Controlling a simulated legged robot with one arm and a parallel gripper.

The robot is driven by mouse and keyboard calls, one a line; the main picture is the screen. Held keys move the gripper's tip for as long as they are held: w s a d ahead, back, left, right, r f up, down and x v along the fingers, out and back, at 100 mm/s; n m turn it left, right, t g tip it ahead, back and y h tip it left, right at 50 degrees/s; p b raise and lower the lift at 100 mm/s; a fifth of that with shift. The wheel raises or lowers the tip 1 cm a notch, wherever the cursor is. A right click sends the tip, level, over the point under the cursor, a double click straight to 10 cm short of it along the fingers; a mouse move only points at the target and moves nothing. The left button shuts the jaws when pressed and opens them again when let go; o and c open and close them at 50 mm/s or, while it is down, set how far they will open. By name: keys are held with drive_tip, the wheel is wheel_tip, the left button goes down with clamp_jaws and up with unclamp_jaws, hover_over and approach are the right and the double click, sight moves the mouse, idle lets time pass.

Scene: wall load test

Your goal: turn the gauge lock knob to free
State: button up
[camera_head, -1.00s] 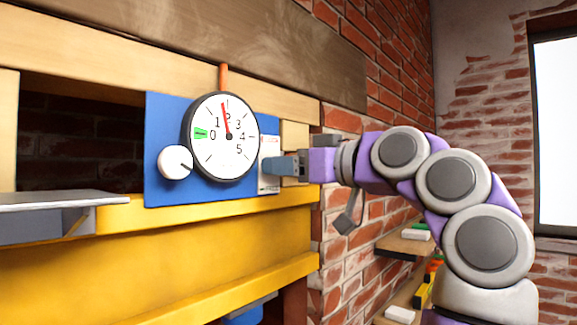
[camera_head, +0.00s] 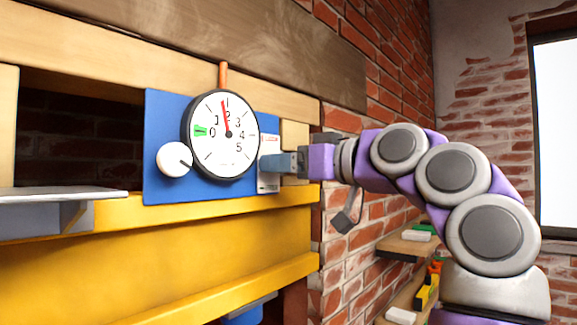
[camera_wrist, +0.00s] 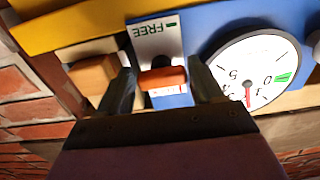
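The gauge lock is a white plate (camera_head: 268,172) on the right edge of the blue panel, beside the gauge. The wrist view, turned upside down, shows the plate (camera_wrist: 156,40) with the word FREE and a green mark at one end, and a red label at the other. An orange-red knob (camera_wrist: 163,78) sits between these, its bar lying across the plate. My gripper (camera_wrist: 163,86) is open, with one dark finger on each side of the knob and gaps visible. In the head view my gripper (camera_head: 275,163) is at the plate and hides the knob.
The round white gauge (camera_head: 222,135) has a red needle near 2 and a green mark by 0. A white round knob (camera_head: 174,160) is on the panel's left. A yellow beam (camera_head: 200,212) runs below. A wooden block (camera_wrist: 95,76) is close beside my finger.

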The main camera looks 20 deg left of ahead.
drive_tip(key=b+v, duration=0.3)
drive_tip(key=v, duration=1.4)
drive_tip(key=shift+d, duration=0.25)
drive_tip(key=shift+a, duration=0.2)
